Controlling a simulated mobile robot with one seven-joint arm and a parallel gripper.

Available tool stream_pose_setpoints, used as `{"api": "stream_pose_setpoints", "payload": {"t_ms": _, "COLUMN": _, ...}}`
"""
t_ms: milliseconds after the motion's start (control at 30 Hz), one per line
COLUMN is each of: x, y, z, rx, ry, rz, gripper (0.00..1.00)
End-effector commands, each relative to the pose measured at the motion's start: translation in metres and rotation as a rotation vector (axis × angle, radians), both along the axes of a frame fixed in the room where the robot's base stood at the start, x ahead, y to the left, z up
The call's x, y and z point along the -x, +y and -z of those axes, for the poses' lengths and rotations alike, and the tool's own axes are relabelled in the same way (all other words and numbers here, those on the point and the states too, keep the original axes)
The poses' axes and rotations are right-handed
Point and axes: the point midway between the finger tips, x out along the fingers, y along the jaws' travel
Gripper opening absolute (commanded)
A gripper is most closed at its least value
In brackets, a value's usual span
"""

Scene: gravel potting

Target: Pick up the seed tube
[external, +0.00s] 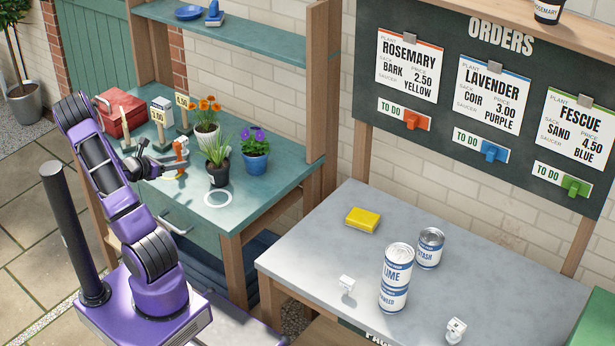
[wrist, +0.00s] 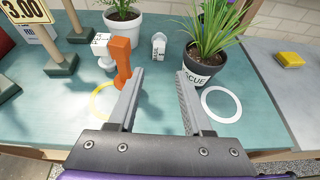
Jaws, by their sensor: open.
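My gripper (wrist: 160,75) is open, with nothing between its fingers, low over the teal bench. In the external view my gripper (external: 155,166) is at the bench's front left part. An orange upright piece (wrist: 120,60) stands just beyond and left of the left finger, with a small white dotted block beside it. It also shows in the external view (external: 181,147). A small white item with a grey mark (wrist: 158,46) stands ahead, between the finger lines and apart from them. I cannot tell for sure which of these is the seed tube.
The black fescue pot (wrist: 196,70) stands close by the right finger. A yellow ring (wrist: 98,103) and a white ring (wrist: 234,94) mark the bench. A white pot (wrist: 123,27) is behind. Price signs (wrist: 62,65) stand at left. A blue pot (external: 256,165) is farther right.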

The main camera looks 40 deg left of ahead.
Motion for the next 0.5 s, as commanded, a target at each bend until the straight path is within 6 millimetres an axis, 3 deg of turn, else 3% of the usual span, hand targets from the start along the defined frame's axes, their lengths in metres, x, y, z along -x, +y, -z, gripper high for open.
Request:
{"api": "stream_pose_setpoints", "payload": {"t_ms": 133, "x": -0.009, "y": 0.001, "z": 0.012, "rx": 0.011, "ry": 0.01, "rz": -0.006, "gripper": 0.5}}
{"api": "stream_pose_setpoints", "payload": {"t_ms": 500, "x": -0.084, "y": -0.001, "z": 0.041, "rx": 0.009, "ry": 0.007, "rz": -0.004, "gripper": 0.5}}
